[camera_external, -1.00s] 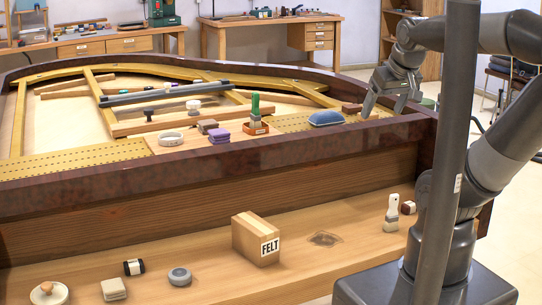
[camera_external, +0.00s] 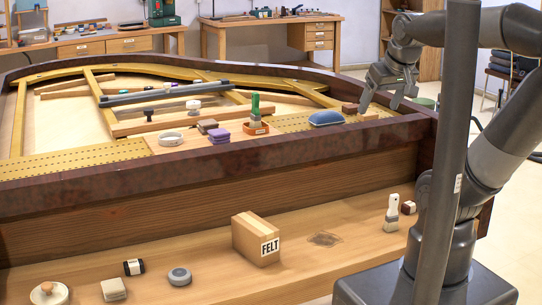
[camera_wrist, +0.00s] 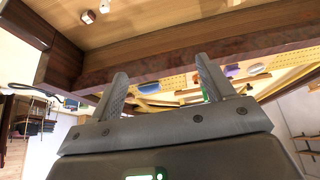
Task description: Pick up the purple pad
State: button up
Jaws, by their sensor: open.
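The purple pad (camera_external: 219,135) lies on the wooden board inside the piano, left of the green-handled brush, in the external view. It looks like a small stack of soft layers. My gripper (camera_external: 381,106) is open and empty above the right end of the piano's dark rim, well to the right of the pad. In the wrist view my two fingers (camera_wrist: 163,88) stand apart with nothing between them. In that view a small purple patch near the right finger is too small to name surely.
The dark rim (camera_external: 200,165) stands in front. A FELT box (camera_external: 250,238) sits on the lower shelf.

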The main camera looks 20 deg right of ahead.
jog(key=w+a+r, duration=0.3)
jog(key=w, duration=0.7)
jog(key=g, duration=0.1)
send_over(219, 131)
jog(key=s, duration=0.2)
notch_tip(219, 131, down, 14)
jog(key=shift+w+f, duration=0.1)
jog(key=shift+w, duration=0.05)
jog(key=x, duration=0.5)
jog(key=shift+s+f, duration=0.25)
jog(key=shift+s, duration=0.05)
jog(key=c, duration=1)
